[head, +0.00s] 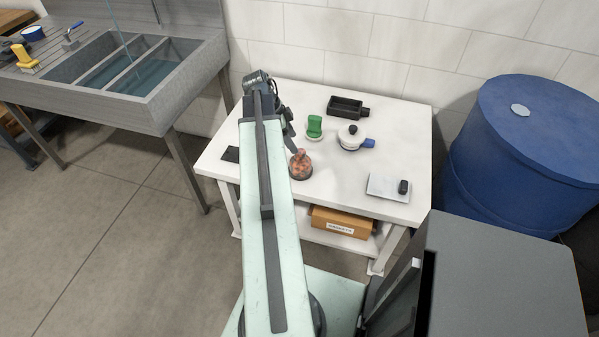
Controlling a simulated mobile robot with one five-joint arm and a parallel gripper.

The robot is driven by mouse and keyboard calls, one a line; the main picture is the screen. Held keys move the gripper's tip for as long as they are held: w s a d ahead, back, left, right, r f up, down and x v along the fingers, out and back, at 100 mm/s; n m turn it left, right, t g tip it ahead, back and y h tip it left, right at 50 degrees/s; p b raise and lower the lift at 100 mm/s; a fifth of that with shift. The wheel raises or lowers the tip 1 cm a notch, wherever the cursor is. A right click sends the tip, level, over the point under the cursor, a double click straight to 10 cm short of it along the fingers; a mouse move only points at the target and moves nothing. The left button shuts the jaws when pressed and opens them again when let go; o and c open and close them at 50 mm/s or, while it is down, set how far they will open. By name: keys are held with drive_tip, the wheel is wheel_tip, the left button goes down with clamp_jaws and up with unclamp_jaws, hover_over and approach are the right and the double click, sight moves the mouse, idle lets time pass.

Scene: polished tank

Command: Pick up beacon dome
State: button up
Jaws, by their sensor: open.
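The reddish-brown, uneven dome-like object on a dark round base (301,164) looks most like the beacon dome. It stands near the front middle of the white table (340,188), just right of my arm. My gripper (291,139) is open above the table, with its dark fingers pointing down behind and slightly left of the dome. I see a gap between the fingers and the dome in the picture, but their true distance is hard to judge. My arm hides part of the table's left side.
A blue barrel (525,150) stands right, a metal sink (130,70) left.

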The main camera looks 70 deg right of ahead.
sight(300, 151)
drive_tip(key=b+x, duration=0.2)
drive_tip(key=shift+f, duration=0.3)
drive_tip(key=b+x, duration=0.5)
drive_tip(key=shift+s+f, duration=0.1)
drive_tip(key=shift+s, duration=0.15)
clamp_jaws()
